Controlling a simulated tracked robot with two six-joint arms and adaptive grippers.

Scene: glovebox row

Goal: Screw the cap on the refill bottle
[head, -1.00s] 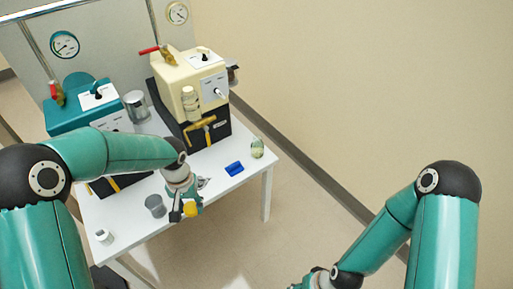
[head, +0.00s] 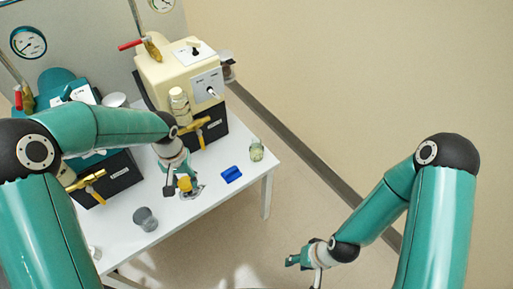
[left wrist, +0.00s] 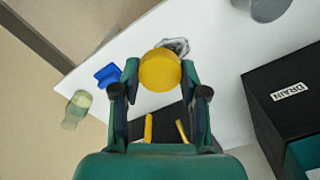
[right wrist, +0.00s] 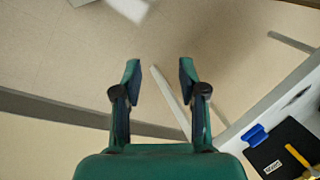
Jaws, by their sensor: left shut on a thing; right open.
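A round yellow cap (head: 185,184) is held by my left gripper (head: 178,187) over the white table. In the left wrist view the cap (left wrist: 159,70) sits between the two fingertips, with a crumpled-looking silvery thing (left wrist: 178,46) partly hidden behind it. A clear container with pale green contents (head: 256,150) stands at the table's right edge; it also shows in the left wrist view (left wrist: 76,110). I cannot tell whether it is the refill bottle. My right gripper (head: 292,261) is open and empty, off the table over the floor; its fingers (right wrist: 158,75) are spread.
A blue block (head: 231,174) lies right of my left gripper. A grey cup (head: 145,218) stands near the front. A cream machine (head: 182,75) with a brass tap and a teal machine with a black base (head: 112,176) stand behind.

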